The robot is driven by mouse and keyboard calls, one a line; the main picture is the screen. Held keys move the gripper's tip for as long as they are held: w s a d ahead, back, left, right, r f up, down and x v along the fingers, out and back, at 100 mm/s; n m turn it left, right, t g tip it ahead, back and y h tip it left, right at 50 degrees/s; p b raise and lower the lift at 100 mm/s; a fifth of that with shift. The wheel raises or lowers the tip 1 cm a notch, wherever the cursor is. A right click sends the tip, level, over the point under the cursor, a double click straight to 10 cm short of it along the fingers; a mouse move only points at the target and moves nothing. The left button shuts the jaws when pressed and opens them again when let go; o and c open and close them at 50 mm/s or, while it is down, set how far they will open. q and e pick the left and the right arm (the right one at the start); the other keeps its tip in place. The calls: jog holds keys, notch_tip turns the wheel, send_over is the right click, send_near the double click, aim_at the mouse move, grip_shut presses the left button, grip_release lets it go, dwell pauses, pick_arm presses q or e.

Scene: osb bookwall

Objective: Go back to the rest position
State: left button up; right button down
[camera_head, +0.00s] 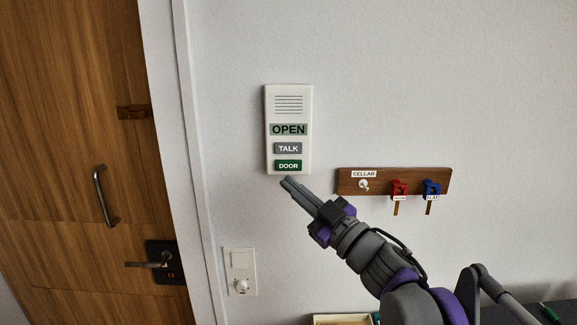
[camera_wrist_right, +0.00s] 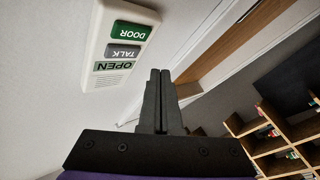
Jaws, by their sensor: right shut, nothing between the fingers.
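My right gripper (camera_head: 287,183) is shut and empty, with its fingertips just below the intercom in the head view. In the right wrist view its two fingers (camera_wrist_right: 160,75) lie together. The white intercom panel (camera_head: 289,129) hangs on the wall with a speaker grille, a display reading OPEN, a grey TALK button (camera_head: 288,148) and a green DOOR button (camera_head: 288,165). In the right wrist view the panel (camera_wrist_right: 99,48) appears upside down at the upper left, apart from the fingers. My left gripper is not in view.
A wooden door (camera_head: 75,180) with handles stands at the left. A wooden key rack (camera_head: 440,180) labelled CELLAR holds a red and a blue key tag right of the gripper. A switch plate (camera_head: 239,262) is lower left. Shelves (camera_wrist_right: 270,140) show in the wrist view.

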jog(key=s+d+f+m+h, duration=0.3)
jog(key=d+f+m+h, duration=0.3)
jog(key=d+f+h, duration=0.25)
jog(key=s+d+f+m+h, duration=0.2)
jog(key=d+f+m+h, duration=0.5)
jog(key=f, duration=0.3)
jog(key=s+d+f+m+g, duration=0.1)
jog(key=s+f+g, duration=0.8)
jog(key=s+f, duration=1.1)
notch_tip(320, 180, down, 2)
jog(key=shift+s+f+g+y, duration=0.2)
jog(key=shift+g+y, duration=0.2)
jog(key=shift+y, duration=0.05)
